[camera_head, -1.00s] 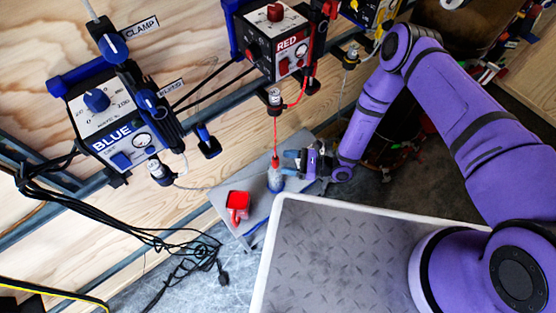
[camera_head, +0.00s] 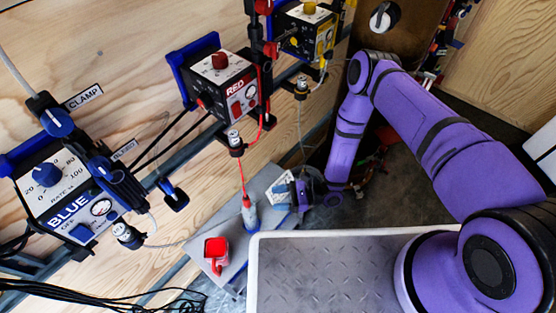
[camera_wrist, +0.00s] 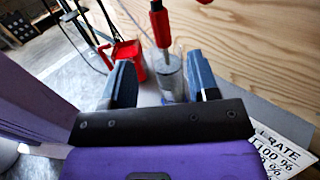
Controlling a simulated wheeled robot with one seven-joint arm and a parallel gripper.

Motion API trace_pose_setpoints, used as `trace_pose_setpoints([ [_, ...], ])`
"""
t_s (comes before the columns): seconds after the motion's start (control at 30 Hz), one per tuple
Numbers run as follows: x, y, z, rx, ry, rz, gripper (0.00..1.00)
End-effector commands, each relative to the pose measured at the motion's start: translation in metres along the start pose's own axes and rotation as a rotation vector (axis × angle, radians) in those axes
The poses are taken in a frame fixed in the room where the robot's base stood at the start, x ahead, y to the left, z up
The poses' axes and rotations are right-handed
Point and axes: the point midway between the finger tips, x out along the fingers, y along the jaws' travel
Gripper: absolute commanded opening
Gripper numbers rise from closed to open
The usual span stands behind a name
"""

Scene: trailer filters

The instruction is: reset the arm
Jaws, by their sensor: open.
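My purple arm (camera_head: 440,120) reaches out from the lower right, bent at its elbow. My gripper (camera_head: 287,191) hangs over the grey shelf, a little right of a small clear container (camera_head: 250,216). The wrist view shows my gripper (camera_wrist: 163,75) open, its two dark blue fingers apart. The same container (camera_wrist: 172,78) stands ahead, in line with the gap between them, with a red-handled probe (camera_wrist: 160,24) above it. Nothing appears held.
A red cup (camera_head: 216,252) stands on the shelf left of the container. A printed card (camera_head: 281,188) lies beside my gripper. The RED box (camera_head: 225,85), BLUE box (camera_head: 80,200) and yellow box (camera_head: 306,32) hang on the wooden wall. A tray (camera_head: 330,275) fills the foreground.

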Motion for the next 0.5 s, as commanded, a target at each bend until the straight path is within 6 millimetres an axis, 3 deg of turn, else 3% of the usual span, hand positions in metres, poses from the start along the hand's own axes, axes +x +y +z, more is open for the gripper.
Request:
trace_pose_setpoints([
  [0.27,0.000,-0.004,0.005,-0.009,0.000,0.007,0.55],
  [0.37,-0.002,-0.015,0.021,-0.038,0.000,0.034,0.55],
  [0.5,-0.007,-0.037,0.063,-0.112,0.004,0.106,0.55],
])
